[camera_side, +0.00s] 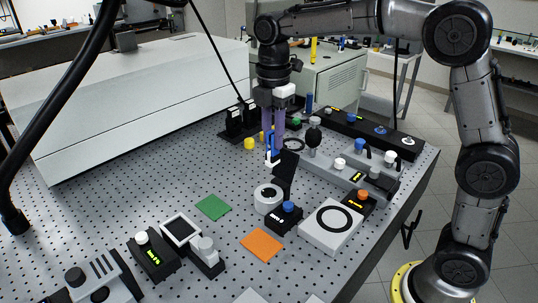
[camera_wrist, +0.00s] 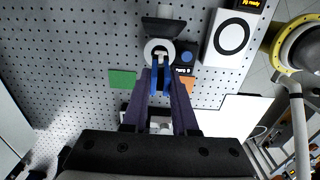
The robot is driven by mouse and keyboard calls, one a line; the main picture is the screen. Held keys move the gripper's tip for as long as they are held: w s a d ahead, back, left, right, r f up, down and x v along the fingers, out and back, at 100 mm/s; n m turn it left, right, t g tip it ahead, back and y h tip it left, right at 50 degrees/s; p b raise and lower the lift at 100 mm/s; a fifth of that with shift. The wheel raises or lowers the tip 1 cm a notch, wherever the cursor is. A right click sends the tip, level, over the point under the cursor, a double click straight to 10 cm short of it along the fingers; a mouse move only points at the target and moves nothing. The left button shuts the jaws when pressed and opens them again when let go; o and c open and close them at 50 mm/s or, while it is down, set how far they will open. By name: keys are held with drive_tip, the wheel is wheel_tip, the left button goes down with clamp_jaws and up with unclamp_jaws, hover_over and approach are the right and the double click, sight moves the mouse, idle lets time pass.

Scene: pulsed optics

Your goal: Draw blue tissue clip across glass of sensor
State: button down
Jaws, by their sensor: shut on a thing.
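My gripper (camera_side: 272,134) points down with its purple fingers shut on the blue tissue clip (camera_side: 270,144). White tissue shows at the clip's lower end in the side view. In the wrist view the clip (camera_wrist: 160,76) sits between the fingertips (camera_wrist: 161,84). The sensor is probably the round white piece (camera_side: 262,200) with a grey centre and a dark raised flap (camera_side: 287,170) beside it. In the wrist view the clip's tip overlaps the lower part of the sensor (camera_wrist: 150,47). In the side view the clip appears above the sensor, apart from it.
A black box with a blue knob (camera_side: 285,219) stands close beside the sensor. A white plate with a black ring (camera_side: 331,226) is at its right. Green (camera_side: 213,207) and orange (camera_side: 262,243) cards lie flat on the perforated table (camera_side: 120,200). Posts and optics crowd the back right.

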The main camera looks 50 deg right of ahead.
sight(273, 164)
drive_tip(key=shift+f, duration=3.65)
drive_tip(key=shift+f, duration=0.3)
drive_tip(key=shift+a, duration=1.35)
idle(0.9)
wheel_tip(273, 164, up, 7)
idle(0.6)
idle(0.5)
